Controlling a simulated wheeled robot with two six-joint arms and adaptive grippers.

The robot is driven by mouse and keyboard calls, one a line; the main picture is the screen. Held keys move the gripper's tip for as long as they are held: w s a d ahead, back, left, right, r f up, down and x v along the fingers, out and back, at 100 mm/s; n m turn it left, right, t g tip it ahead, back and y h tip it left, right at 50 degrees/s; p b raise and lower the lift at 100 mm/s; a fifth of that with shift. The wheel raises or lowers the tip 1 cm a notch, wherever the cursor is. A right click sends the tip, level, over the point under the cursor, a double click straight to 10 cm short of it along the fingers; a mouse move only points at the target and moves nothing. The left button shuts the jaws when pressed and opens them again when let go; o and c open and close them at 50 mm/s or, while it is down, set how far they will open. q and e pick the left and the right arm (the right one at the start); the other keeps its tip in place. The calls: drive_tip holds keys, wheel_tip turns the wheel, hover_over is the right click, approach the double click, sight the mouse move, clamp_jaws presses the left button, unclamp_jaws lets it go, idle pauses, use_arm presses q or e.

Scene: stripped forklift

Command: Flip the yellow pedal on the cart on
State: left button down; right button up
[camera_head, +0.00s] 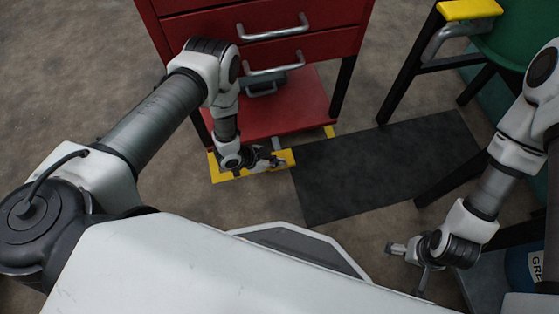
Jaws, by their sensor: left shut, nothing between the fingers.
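The red cart (250,22) stands at the top centre, with drawers and a low red shelf. The yellow pedal (226,176) is a flat yellow piece low at the cart's front edge, near the floor. My left gripper (277,161) is shut and empty, over the right part of the pedal. The gripper and wrist hide part of the pedal, and I cannot tell whether they touch it.
A dark mat (385,165) lies on the floor right of the pedal. A black-legged stand with a yellow top piece (468,9) and a green object (525,40) stand at the upper right. A blue container (525,265) is at the lower right. Brown floor is clear at left.

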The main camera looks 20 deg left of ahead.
use_arm(q)
drive_tip(key=shift+s+d+f, duration=0.1)
drive_tip(key=shift+s+f, duration=0.05)
drive_tip(key=shift+f, duration=0.1)
drive_tip(key=shift+m+t+y, duration=0.6)
drive_tip(key=shift+t, duration=0.3)
wheel_tip(320, 180, down, 5)
drive_tip(key=shift+s+r+b, duration=0.1)
drive_tip(key=shift+r+b, duration=0.1)
drive_tip(key=shift+b, duration=0.35)
drive_tip(key=shift+f, duration=0.2)
